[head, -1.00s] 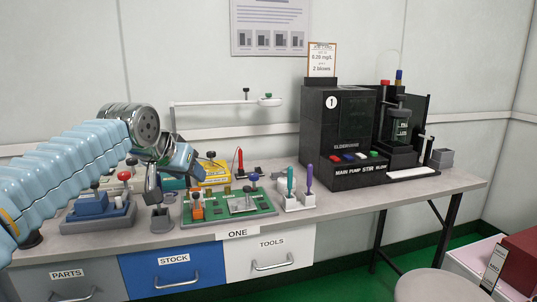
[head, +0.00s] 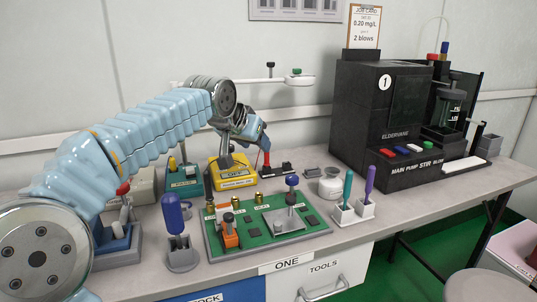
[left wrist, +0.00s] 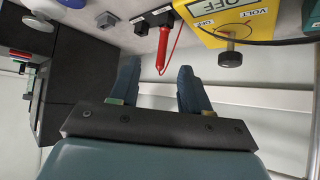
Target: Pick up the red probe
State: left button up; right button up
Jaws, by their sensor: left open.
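The red probe (head: 267,159) stands in a black holder (head: 284,168) beside the yellow multimeter (head: 236,177). Its upper part is hidden behind my left gripper in the head view. My left gripper (head: 259,138) is open and empty, close to the probe's top. In the left wrist view the red probe (left wrist: 162,50) points toward the gap between the two open fingers (left wrist: 157,84), apart from both. A thin red lead runs beside it. My right gripper is not in view.
The multimeter's knob (left wrist: 229,58) rises close to the gripper. A teal box (head: 183,180), a green circuit board (head: 268,236), a blue-handled tool (head: 174,215) in a stand and a white tool holder (head: 352,213) stand nearby. A black machine (head: 385,120) fills the back right.

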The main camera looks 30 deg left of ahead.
aim_at(267, 165)
pick_arm(q)
jog(key=x, duration=0.5)
jog(key=shift+w+a+f, duration=0.1)
jog(key=x, duration=0.5)
jog(key=shift+w+a, duration=0.2)
jog(key=shift+w, duration=0.05)
grip_shut()
